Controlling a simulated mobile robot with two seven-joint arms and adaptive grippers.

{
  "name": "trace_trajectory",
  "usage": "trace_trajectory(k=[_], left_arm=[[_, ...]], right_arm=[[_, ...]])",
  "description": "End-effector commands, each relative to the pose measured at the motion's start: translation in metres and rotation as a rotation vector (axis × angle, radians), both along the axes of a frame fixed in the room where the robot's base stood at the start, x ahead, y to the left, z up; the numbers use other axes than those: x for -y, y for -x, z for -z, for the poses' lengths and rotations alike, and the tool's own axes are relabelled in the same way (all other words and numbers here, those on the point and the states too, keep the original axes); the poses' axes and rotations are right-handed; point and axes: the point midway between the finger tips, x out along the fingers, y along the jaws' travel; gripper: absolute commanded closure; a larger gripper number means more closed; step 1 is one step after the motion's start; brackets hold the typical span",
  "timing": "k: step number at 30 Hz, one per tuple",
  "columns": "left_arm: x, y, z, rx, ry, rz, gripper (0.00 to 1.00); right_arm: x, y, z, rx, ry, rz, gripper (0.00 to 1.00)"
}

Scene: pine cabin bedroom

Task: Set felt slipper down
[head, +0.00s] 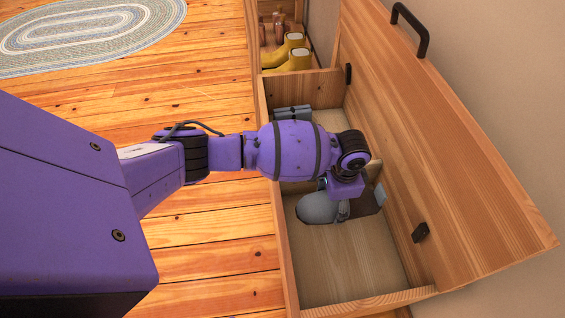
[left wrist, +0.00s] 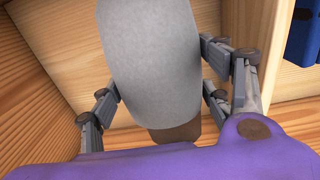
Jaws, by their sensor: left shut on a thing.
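The grey felt slipper (head: 318,208) is inside the near compartment of a long wooden bench box (head: 284,245), low over its pale floor. It fills the middle of the left wrist view (left wrist: 150,55), with a brown part (left wrist: 176,133) at its lower end. My left gripper (head: 343,208) is shut on the slipper, with fingers on both sides of it in the left wrist view (left wrist: 158,95). I cannot tell whether the slipper touches the floor. My wrist hides part of it. My right gripper is not in view.
The box's hinged lid (head: 450,130) stands open on the right. Blue-grey items (head: 292,113) lie in the middle compartment, and yellow boots (head: 289,55) in the far one. The near compartment's floor (head: 345,270) is clear in front. A braided rug (head: 85,35) lies far left.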

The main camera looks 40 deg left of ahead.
Motion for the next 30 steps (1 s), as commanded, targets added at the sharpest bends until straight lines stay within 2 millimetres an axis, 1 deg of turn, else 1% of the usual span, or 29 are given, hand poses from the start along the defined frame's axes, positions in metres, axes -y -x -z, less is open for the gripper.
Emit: trace_trajectory(k=[1,6,11,18,20,26,30], left_arm=[[0.001,-0.002,0.008,0.002,0.001,0.005,0.62],[0.001,-0.002,0.038,0.001,-0.001,0.005,0.62],[0.001,-0.003,0.051,0.004,0.001,0.004,0.62],[0.001,-0.003,0.09,0.001,0.0,0.003,0.62],[0.001,-0.003,0.094,0.004,0.001,0.003,0.62],[0.002,-0.004,0.091,0.007,0.001,0.003,0.62],[0.002,-0.004,0.094,0.006,0.001,0.003,0.62]], right_arm=[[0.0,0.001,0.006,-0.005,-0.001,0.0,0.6],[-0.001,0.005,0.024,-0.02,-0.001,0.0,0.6],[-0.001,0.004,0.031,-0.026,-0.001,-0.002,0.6],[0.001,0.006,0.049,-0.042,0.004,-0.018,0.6],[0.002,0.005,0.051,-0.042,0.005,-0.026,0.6],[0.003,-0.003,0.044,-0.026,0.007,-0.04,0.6],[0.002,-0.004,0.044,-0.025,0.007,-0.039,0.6]])
